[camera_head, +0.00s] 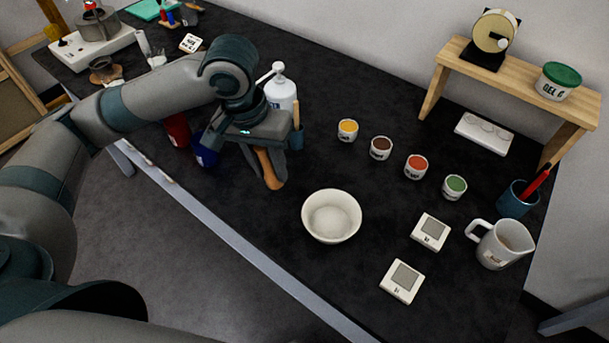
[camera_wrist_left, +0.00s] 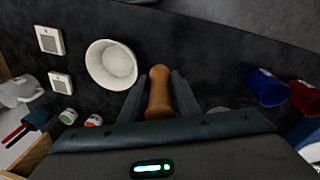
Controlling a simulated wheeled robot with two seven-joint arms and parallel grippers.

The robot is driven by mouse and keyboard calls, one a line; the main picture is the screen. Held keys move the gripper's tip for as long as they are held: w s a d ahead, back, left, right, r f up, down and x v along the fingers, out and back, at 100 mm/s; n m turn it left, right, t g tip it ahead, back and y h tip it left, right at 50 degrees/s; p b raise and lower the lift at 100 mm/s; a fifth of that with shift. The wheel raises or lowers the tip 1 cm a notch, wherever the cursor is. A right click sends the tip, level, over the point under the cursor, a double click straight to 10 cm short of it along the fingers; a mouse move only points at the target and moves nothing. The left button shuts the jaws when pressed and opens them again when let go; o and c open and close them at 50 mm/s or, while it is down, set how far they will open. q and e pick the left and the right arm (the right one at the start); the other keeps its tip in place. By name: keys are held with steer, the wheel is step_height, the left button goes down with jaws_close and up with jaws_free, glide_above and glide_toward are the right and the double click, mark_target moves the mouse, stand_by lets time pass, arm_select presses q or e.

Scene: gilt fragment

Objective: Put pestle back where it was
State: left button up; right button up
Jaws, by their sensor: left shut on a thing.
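The pestle (camera_head: 267,169) is an orange-brown wooden rod, pointing down from my left gripper (camera_head: 264,166). In the left wrist view the pestle (camera_wrist_left: 160,88) lies between the two fingers of my left gripper (camera_wrist_left: 159,95), which is shut on it. I cannot tell whether its lower end touches the table. A white bowl (camera_head: 332,232) stands to the right of the pestle, apart from it, with pale material inside. The bowl also shows in the left wrist view (camera_wrist_left: 111,65). My right gripper is not in view.
Blue (camera_head: 206,155) and red (camera_head: 177,130) cups stand by my left forearm. A white pump bottle (camera_head: 281,95) is behind the gripper. Several paint pots, two white square devices (camera_head: 402,281) (camera_head: 431,232) and a jug (camera_head: 502,244) are right. The dark table's front edge is close.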

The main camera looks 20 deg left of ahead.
arm_select(q)
steer(key=shift+w+d, duration=0.1)
